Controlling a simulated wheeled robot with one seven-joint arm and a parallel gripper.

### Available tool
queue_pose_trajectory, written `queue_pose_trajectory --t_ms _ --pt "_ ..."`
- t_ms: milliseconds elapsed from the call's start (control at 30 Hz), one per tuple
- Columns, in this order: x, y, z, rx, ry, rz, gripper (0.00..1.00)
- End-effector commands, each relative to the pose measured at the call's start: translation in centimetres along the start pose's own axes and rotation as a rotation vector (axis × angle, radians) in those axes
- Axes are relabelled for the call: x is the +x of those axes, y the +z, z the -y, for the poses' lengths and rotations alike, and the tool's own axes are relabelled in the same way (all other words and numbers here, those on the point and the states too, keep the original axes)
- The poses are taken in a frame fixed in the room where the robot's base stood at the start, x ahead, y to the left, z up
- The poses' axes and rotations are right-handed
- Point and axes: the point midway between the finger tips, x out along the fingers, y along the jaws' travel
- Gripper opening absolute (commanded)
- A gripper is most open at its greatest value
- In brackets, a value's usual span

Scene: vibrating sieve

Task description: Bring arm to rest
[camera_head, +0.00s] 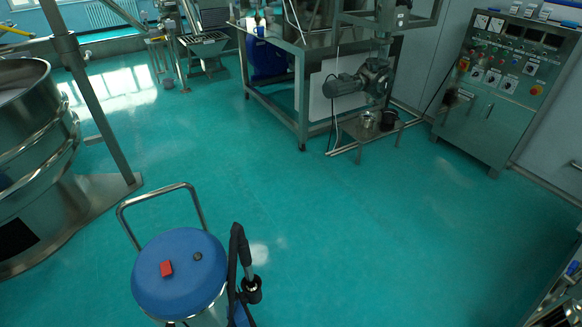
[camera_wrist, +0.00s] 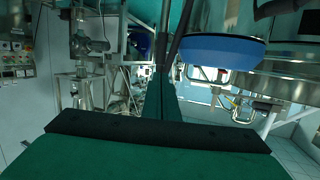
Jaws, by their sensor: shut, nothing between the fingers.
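My gripper (camera_wrist: 162,75) shows in the wrist view, reaching up the middle from a wide dark bar at the bottom. Its narrow fingers are together, with nothing seen between them. The wrist picture looks upside down, with floor at the top. In the head view I cannot make out my gripper. The arm's full pose is hidden from both views.
A blue-topped vacuum cleaner (camera_head: 180,275) with a metal handle and black hose stands close in front. A round steel sieve (camera_head: 30,140) is at left. A steel bench (camera_head: 275,105) and control cabinet (camera_head: 500,85) stand behind. Green floor (camera_head: 370,235) is clear at centre right.

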Motion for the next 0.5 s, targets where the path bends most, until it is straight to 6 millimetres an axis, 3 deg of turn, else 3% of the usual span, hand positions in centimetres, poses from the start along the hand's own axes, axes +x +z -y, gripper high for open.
queue_pose_trajectory --t_ms 33,300,500 --pt "-1.8 0.4 -1.0 0.003 0.026 0.009 0.00" --pt "-9.7 0.0 -4.2 0.010 0.138 0.015 0.00" --pt "-13.3 -0.9 -5.3 0.010 0.190 0.015 0.00"
